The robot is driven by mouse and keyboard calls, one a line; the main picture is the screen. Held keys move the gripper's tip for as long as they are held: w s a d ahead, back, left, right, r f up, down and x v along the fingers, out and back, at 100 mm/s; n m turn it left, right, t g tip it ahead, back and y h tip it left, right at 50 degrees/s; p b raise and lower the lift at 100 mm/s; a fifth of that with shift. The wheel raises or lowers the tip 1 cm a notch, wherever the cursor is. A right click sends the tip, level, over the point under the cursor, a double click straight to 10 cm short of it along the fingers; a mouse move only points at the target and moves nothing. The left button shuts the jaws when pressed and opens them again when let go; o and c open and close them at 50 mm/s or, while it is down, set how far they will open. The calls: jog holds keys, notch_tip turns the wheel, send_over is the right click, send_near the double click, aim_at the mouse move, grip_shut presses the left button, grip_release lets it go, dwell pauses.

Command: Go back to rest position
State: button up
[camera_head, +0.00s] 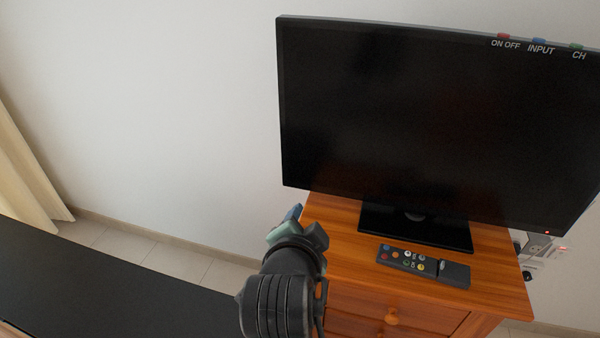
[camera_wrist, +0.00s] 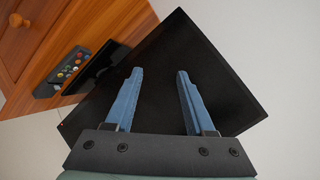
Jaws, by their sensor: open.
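My gripper (camera_wrist: 156,100) is open and empty in the wrist view, its two blue fingers apart in front of the television's dark screen. In the head view my gripper (camera_head: 297,222) is beside the left edge of the wooden cabinet, below the television's lower left corner; its fingers are partly hidden by my wrist. The black television (camera_head: 430,125) stands on the cabinet, with its screen dark. It also fills the middle of the wrist view (camera_wrist: 160,75), tilted.
The wooden cabinet (camera_head: 490,262) has drawers with round knobs. A dark remote (camera_head: 423,265) with coloured buttons lies on its top, in front of the television stand. A black surface (camera_head: 90,290) spans the lower left. A beige curtain (camera_head: 25,175) hangs at the left. Sockets with cables (camera_head: 540,250) are at the right.

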notch_tip(320, 180, up, 27)
jog(key=s+n+t+p, duration=0.1)
jog(key=s+n+t, duration=0.1)
jog(key=n+t, duration=0.5)
jog(key=s+r+n+t, duration=0.2)
jog(key=s+r+t, duration=0.2)
jog(key=r, duration=0.5)
jog(key=s+a+r+n+t+y+p, duration=0.1)
jog(key=s+r+t, duration=0.3)
jog(key=s+r, duration=0.4)
jog(key=shift+r+n+y, duration=0.3)
jog(key=shift+r+n, duration=0.3)
jog(key=shift+n, duration=0.2)
